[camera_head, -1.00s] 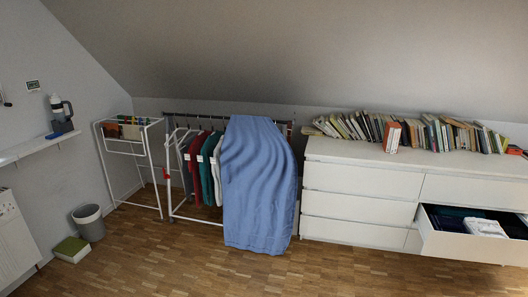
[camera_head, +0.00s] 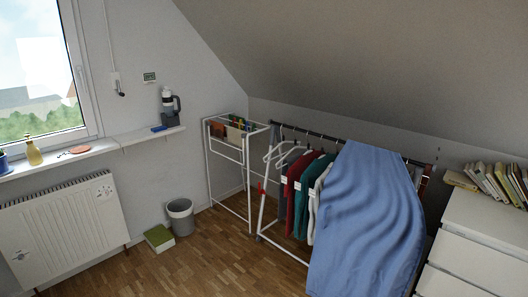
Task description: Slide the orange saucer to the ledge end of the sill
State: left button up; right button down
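The orange saucer (camera_head: 80,150) lies flat on the white window sill (camera_head: 52,162) at the left of the head view. It is small and far off, near the sill's right part. A narrow white ledge (camera_head: 152,137) continues from the sill's right end along the wall. A blue item (camera_head: 159,128) and a grey-and-white flask-like object (camera_head: 170,102) are on the ledge. Neither of my grippers is in view.
A yellowish bottle (camera_head: 33,151) and a blue pot (camera_head: 3,163) stand on the sill. A white radiator (camera_head: 65,232) is below it. A grey bin (camera_head: 180,216) and a green box (camera_head: 159,237) stand on the floor. Drying rack (camera_head: 247,175) and clothes rail are right.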

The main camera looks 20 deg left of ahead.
aim_at(82, 148)
jog(key=i+j+u, duration=0.2)
jog(key=u, duration=0.25)
jog(key=i+j+u, duration=0.1)
jog(key=i+u, duration=0.55)
jog(key=u, duration=0.2)
jog(key=i+l+u, duration=0.1)
jog(key=i+u, duration=0.2)
jog(key=u, duration=0.15)
jog(key=i+u, duration=0.15)
jog(key=i, duration=0.4)
jog(key=i+l+u, duration=0.15)
jog(key=i, duration=0.35)
jog(key=i+l+u, duration=0.1)
jog(key=i, duration=0.4)
jog(key=i+u, duration=0.1)
jog(key=u, duration=0.4)
